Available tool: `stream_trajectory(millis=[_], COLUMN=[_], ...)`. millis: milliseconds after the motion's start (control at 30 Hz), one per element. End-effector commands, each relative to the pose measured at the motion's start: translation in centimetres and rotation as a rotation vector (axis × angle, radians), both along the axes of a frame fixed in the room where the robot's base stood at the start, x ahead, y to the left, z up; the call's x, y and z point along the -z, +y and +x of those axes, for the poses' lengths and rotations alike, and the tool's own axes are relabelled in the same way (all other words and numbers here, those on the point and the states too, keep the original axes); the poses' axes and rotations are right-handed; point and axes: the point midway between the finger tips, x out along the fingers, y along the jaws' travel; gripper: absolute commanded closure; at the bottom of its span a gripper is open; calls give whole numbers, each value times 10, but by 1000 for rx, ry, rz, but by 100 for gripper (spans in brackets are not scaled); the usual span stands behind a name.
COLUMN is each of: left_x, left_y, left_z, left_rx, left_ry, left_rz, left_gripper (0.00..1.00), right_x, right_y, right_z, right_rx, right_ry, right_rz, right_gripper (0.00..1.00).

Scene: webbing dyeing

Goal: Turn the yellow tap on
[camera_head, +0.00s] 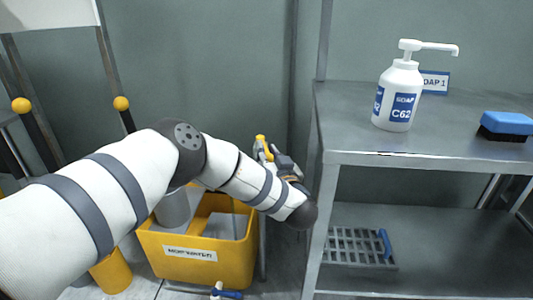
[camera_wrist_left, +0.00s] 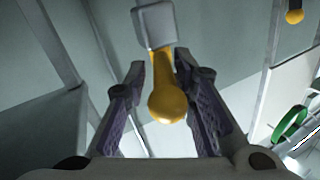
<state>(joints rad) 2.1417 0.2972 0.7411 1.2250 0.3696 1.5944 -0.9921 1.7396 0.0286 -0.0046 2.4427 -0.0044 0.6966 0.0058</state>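The yellow tap (camera_head: 262,145) shows beside my left gripper in the head view, above the right side of a yellow tub. In the left wrist view the yellow tap handle (camera_wrist_left: 167,98) has a rounded end and joins a pale grey block (camera_wrist_left: 155,26). My left gripper (camera_head: 278,160) is partly hidden by its own arm in the head view. In the left wrist view its two dark fingers (camera_wrist_left: 161,78) are open, one on each side of the handle. I cannot tell whether either finger touches it. My right gripper is in neither view.
The yellow labelled tub (camera_head: 164,262) stands below my left arm. A metal shelf unit (camera_head: 345,150) stands close on the right, with a soap bottle (camera_head: 399,95) and a blue brush (camera_head: 507,123) on top. A grey grate (camera_head: 353,246) lies on its lower shelf.

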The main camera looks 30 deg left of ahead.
Motion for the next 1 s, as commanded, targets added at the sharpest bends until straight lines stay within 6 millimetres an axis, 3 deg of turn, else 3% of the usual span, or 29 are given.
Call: stream_trajectory(millis=[367, 733, 1000], left_x=[1, 1, 0], left_y=[-5, -71, -87], left_z=[-4, -67, -84], left_rx=[2, 3, -2], left_ry=[2, 3, 2], left_rz=[0, 1, 1], left_gripper=[64, 64, 64], right_x=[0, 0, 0], right_y=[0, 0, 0], right_z=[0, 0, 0], right_rx=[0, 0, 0], right_ry=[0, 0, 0], right_rz=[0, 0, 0], right_gripper=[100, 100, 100])
